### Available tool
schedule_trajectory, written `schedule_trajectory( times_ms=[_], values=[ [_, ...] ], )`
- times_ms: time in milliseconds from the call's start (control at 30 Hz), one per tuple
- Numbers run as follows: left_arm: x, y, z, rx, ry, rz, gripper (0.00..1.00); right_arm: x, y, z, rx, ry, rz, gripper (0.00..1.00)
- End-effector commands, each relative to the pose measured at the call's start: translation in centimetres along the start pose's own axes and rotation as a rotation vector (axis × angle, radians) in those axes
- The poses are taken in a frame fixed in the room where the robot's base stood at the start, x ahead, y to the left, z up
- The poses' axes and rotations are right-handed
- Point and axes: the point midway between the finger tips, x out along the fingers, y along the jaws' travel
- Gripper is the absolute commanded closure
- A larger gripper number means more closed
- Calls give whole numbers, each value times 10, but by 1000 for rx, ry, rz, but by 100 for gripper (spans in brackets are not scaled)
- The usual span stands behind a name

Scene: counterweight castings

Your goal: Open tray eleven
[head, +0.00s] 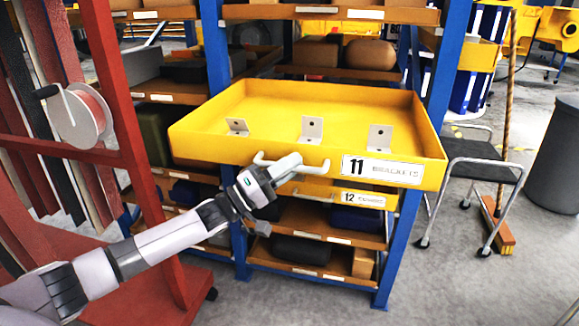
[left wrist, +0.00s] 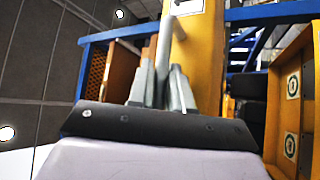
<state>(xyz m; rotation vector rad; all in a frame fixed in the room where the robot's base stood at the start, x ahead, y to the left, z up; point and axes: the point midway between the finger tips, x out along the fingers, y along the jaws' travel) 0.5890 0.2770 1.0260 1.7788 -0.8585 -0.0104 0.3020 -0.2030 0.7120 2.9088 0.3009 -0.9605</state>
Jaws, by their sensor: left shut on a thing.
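Tray eleven (head: 228,142) is a yellow tray labelled "11 BRACKETS", pulled well out from the blue-posted rack in the head view. Several grey metal brackets (head: 312,130) stand inside it. Its pale bar handle (head: 318,167) is on the front face, left of the label. My left gripper (head: 290,165) is at the handle and shut on it. In the left wrist view, the gripper fingers (left wrist: 163,85) are close together around the handle against the yellow front. The tray looks level. My right gripper is in neither view.
Tray twelve (head: 362,198) sits just below, in the rack. A red frame (head: 108,60) with a cable reel (head: 80,115) stands at the left, near my arm. A step stool (head: 480,172), a broom (head: 497,225) and a grey bin (head: 556,150) stand at the right. The front floor is clear.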

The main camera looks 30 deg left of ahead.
Motion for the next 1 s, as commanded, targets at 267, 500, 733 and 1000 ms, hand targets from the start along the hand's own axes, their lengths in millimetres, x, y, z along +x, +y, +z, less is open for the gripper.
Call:
schedule_trajectory(
  times_ms=[267,500,733,1000],
  values=[
    [0,0,1,-1,-1,0,76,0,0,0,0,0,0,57],
    [-1,0,0,-1,0,0,76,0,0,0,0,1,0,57],
    [-24,-2,1,-1,-1,-3,76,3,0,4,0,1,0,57],
    [-60,-2,1,0,-2,-3,76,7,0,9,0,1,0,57]
  ],
)
